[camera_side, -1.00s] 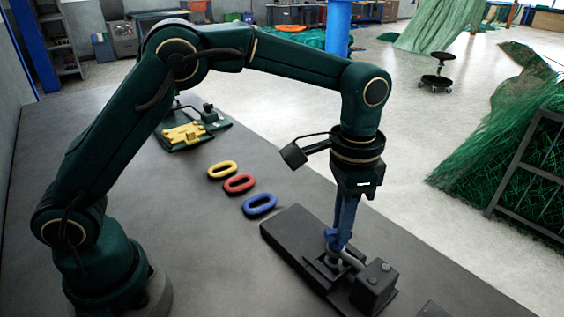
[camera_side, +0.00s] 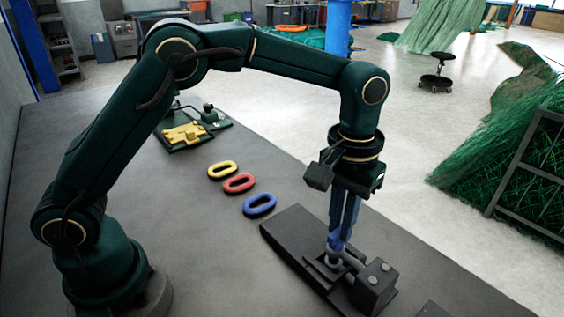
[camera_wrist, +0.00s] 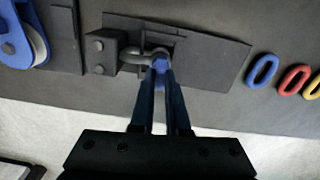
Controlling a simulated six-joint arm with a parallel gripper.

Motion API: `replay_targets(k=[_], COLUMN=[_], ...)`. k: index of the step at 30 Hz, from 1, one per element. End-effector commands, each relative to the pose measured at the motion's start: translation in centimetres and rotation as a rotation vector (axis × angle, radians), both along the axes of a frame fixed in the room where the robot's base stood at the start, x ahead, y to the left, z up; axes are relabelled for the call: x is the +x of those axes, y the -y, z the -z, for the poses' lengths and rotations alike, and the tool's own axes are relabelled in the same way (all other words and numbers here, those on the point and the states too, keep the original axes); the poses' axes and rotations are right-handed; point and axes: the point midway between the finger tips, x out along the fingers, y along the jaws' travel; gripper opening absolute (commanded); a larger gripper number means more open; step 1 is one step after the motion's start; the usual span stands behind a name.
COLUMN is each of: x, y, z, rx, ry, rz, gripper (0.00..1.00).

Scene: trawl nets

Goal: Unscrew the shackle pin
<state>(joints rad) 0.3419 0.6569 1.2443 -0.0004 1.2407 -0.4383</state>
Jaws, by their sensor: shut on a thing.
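My gripper (camera_side: 338,240) points straight down with its long blue fingers shut on the head of the shackle pin. The pin's blue head shows between the fingertips in the wrist view (camera_wrist: 160,65); the rest of the pin is hidden. The grey shackle (camera_side: 350,262) sits in a dark fixture block (camera_side: 375,287) on a dark base plate (camera_side: 290,232). In the wrist view the shackle bow (camera_wrist: 132,59) runs left from the fingertips to the block (camera_wrist: 101,50).
Blue (camera_side: 260,205), red (camera_side: 239,183) and yellow (camera_side: 222,169) links lie on the bench beside the plate. A yellow part on a green plate (camera_side: 185,135) sits farther back. In the wrist view a blue pulley-like part (camera_wrist: 14,45) stands at the left edge.

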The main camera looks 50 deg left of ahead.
Motion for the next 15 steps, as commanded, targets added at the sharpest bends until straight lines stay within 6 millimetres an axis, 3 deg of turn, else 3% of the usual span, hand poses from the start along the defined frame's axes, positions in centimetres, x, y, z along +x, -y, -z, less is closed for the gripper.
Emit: replay_targets(k=[15], x=[0.0], y=[-0.13], z=[0.04], rx=[0.0], ry=[0.001], rz=[-0.363], gripper=[0.0])
